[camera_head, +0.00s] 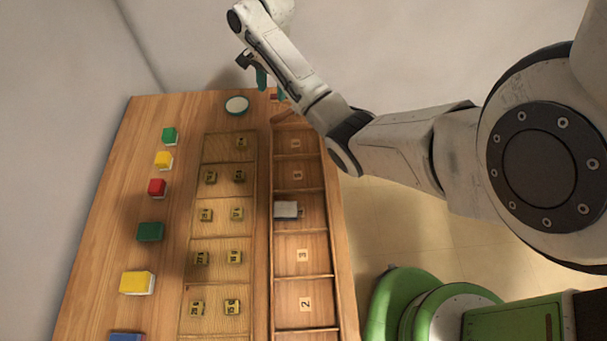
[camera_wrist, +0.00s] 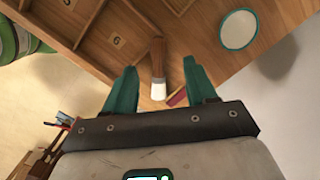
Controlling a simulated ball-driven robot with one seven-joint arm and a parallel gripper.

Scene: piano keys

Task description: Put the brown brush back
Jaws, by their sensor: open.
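The brown brush (camera_wrist: 158,62) shows in the wrist view, with a brown handle and a pale tip. It lies between my gripper's two teal fingers, by the edge of the wooden board; I cannot tell whether the fingers touch it. My gripper (camera_wrist: 161,88) is open. In the head view my gripper (camera_head: 270,84) is over the far end of the board, and the brush is mostly hidden there by the arm. The wooden rack (camera_head: 303,275) has a column of numbered compartments; one holds a white and dark block (camera_head: 286,209).
A round white dish with a teal rim (camera_head: 237,105) stands at the board's far end, left of my gripper. Coloured blocks (camera_head: 150,231) line the left side. Small numbered tiles (camera_head: 202,258) lie in the middle tray. A red item (camera_wrist: 177,98) lies near the right finger.

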